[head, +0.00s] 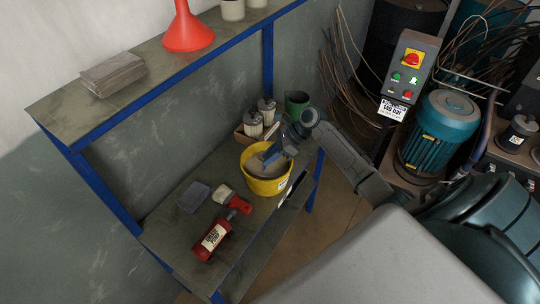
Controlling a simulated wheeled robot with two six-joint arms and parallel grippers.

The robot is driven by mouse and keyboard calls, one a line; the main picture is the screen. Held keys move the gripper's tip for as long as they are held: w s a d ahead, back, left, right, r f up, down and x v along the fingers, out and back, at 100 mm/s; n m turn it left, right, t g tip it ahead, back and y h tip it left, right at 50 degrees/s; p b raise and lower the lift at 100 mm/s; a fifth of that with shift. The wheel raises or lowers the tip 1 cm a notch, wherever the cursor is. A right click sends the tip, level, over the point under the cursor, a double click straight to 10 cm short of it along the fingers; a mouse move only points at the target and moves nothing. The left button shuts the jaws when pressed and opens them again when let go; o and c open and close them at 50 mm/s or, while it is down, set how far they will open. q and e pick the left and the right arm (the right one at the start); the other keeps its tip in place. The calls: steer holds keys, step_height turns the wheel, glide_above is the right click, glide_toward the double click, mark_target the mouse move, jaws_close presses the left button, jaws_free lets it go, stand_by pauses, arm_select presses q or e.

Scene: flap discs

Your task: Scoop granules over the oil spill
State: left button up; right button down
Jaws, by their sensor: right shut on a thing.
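A yellow bucket (268,185) with pale granules (262,168) in it stands on the lower shelf of a blue-framed rack. My right gripper (286,140) is over the bucket's back right rim, shut on a small blue scoop (271,153). The scoop points down into the bucket; its lower end is at the granules, and I cannot tell whether it carries any. My left gripper is out of view. I cannot make out an oil spill in this view.
The upper shelf holds a red funnel (188,32). A teal motor (438,130) stands right.

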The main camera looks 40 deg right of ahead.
mark_target(270, 152)
steer(key=shift+r+y+p, duration=0.6)
steer(key=shift+r+p, duration=0.8)
steer(key=shift+r, duration=0.15)
step_height(270, 152, up, 4)
steer(key=t+y+p, duration=0.1)
steer(key=y+p, duration=0.1)
steer(key=p, duration=0.1)
steer(key=shift+r, duration=0.15)
step_height(270, 152, up, 6)
steer(key=t+y+p, duration=0.1)
steer(key=t+y, duration=0.1)
steer(key=y, duration=0.2)
steer(key=shift+r, duration=0.1)
